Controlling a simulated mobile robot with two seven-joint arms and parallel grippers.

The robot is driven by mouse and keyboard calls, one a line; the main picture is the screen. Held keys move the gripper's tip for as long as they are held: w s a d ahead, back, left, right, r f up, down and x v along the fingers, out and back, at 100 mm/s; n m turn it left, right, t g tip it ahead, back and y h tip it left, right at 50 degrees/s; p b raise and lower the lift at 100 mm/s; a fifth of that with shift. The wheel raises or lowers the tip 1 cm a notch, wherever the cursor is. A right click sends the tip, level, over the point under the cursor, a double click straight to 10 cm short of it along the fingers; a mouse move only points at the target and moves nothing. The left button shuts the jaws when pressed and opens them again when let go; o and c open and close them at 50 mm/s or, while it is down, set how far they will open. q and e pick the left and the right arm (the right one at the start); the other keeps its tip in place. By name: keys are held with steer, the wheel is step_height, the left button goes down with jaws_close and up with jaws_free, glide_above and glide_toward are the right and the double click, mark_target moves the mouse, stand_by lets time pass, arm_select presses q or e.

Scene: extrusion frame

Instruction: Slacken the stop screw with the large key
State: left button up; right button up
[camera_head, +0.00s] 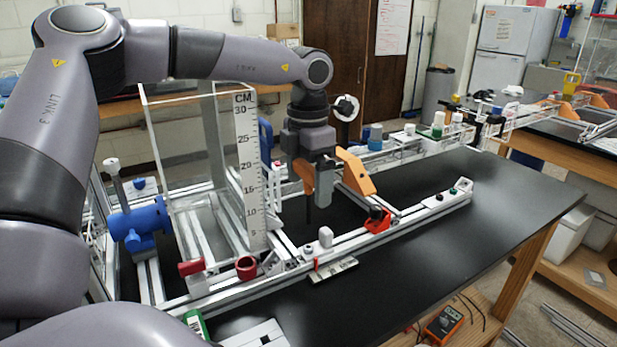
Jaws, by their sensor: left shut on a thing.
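My left gripper (312,178) reaches in over the frame, pointing down, and is shut on a thin dark upright rod (308,207), which looks like the large key. The rod hangs below the jaws, and its lower end appears above the front rail. I cannot tell whether it touches anything. A red stop (378,222) with a dark knob or screw (376,212) sits on the front rail, to the right of the rod and apart from it. Which part is the stop screw is too small to tell. My right gripper is not in view.
Orange brackets (355,172) stand close beside the gripper. A clear panel with a white centimetre scale (247,170) rises to its left. A blue clamp (140,222), a red ring (246,267) and a white peg (325,237) are on the frame. The black tabletop (470,235) is clear at right.

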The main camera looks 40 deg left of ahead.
mark_target(308, 215)
arm_select(q)
step_height(308, 215, down, 6)
steer(key=b, duration=0.5)
steer(key=shift+r, duration=0.15)
stand_by(0.4)
steer(key=shift+f+b, duration=0.7)
steer(key=shift+b, duration=0.3)
stand_by(1.2)
steer(key=shift+n+b, duration=0.65)
steer(key=shift+n, duration=0.85)
